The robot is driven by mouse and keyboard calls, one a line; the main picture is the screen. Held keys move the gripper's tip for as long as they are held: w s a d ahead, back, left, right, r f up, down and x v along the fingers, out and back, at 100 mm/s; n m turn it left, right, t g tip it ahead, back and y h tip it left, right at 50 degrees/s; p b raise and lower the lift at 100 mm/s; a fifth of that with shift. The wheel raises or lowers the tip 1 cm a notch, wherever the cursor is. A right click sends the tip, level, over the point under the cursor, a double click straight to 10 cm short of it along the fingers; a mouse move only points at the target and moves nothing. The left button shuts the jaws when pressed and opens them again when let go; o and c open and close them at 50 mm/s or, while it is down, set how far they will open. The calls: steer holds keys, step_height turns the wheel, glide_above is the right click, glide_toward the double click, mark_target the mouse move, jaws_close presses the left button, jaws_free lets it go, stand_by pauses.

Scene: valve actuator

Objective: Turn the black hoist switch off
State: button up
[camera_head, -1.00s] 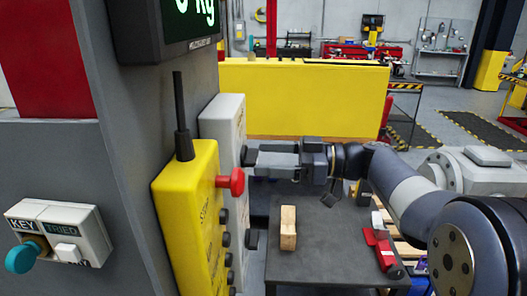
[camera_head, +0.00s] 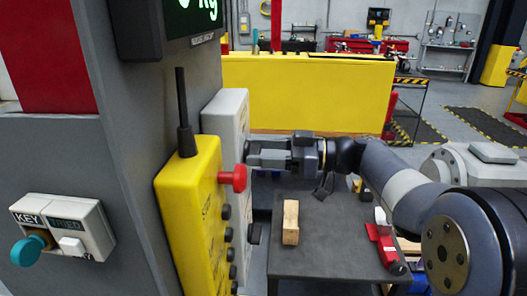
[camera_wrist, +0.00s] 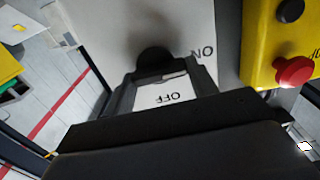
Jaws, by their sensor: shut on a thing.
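The black hoist switch (camera_wrist: 154,60) is a round-topped knob on a pale grey box, which shows in the head view (camera_head: 229,118). In the wrist view, the letters ON stand to the right of the knob and OFF shows below it, between my fingers. My gripper (camera_wrist: 165,78) is at the switch, its dark jaws shut on its near part. In the head view my gripper (camera_head: 252,156) reaches in from the right to the face of the grey box. There it hides the switch, so the knob's exact angle is hard to tell.
A yellow pendant box (camera_head: 190,215) with a red button (camera_head: 232,178) and several black buttons stands close beside the grey box. Another black knob (camera_head: 254,232) sits lower. A dark table (camera_head: 335,235) holds a wooden block (camera_head: 290,222) and a red tool (camera_head: 382,240).

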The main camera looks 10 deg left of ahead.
stand_by(0.3)
steer(key=m, duration=1.3)
steer(key=shift+w+r, duration=0.2)
steer(key=shift+w, duration=0.1)
steer(key=shift+f+m+p, duration=0.1)
steer(key=shift+m+p, duration=1)
steer(key=shift+m, duration=0.9)
steer(key=shift+w, duration=0.1)
steer(key=o, duration=1)
